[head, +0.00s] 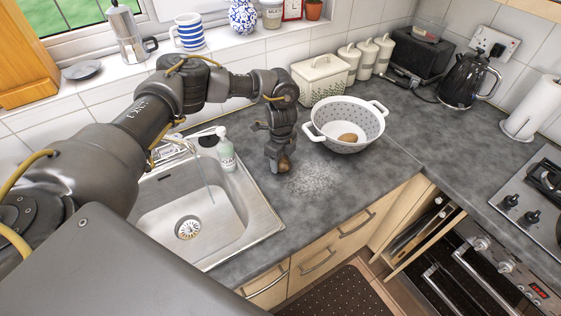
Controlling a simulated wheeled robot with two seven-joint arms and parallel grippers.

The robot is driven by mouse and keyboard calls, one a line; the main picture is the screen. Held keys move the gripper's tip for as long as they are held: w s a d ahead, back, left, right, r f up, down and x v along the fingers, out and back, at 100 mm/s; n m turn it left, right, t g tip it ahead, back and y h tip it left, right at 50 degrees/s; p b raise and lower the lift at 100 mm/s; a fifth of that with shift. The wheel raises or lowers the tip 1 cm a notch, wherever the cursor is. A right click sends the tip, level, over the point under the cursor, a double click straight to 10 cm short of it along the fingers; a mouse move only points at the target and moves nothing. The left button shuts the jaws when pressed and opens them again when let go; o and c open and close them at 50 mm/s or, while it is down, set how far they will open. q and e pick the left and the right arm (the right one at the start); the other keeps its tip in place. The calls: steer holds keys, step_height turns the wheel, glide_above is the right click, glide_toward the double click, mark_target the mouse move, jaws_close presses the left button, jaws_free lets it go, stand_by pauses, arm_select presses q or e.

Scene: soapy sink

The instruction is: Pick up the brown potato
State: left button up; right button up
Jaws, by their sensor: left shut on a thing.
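My left gripper (279,162) points down over the grey worktop, between the sink and the colander. It is shut on a small brown thing that looks like the brown potato (285,165); the fingers hide part of it. I cannot tell whether it touches the worktop. Another brown, potato-like thing (348,138) lies inside the white colander (335,146), to the right of the gripper. My right gripper is not in view.
The steel sink (190,222) is on the left, with water running from the tap. A soap bottle (226,155) stands at its back rim. A pale speckled patch (314,180) marks the worktop. A bread bin (321,78), canisters and a kettle (467,80) stand behind.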

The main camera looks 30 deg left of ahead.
mark_target(282, 159)
arm_select(q)
steer(key=shift+w+r+b, duration=0.1)
steer(key=shift+r+b, duration=0.35)
steer(key=shift+b, duration=0.05)
steer(key=r, duration=0.1)
steer(key=b, duration=0.1)
steer(key=r, duration=0.1)
steer(key=shift+s+d+r+b, duration=0.2)
steer(key=shift+d+r+b, duration=0.05)
steer(key=shift+r+b, duration=0.1)
steer(key=s+d+r+b, duration=0.1)
steer(key=s+d+r, duration=0.3)
steer(key=s, duration=0.1)
steer(key=s+d+r+b, duration=0.2)
steer(key=s+d+r, duration=0.2)
steer(key=d+r, duration=0.1)
steer(key=shift+s+d+r, duration=0.2)
steer(key=shift+s+r, duration=0.05)
steer(key=shift+s, duration=0.1)
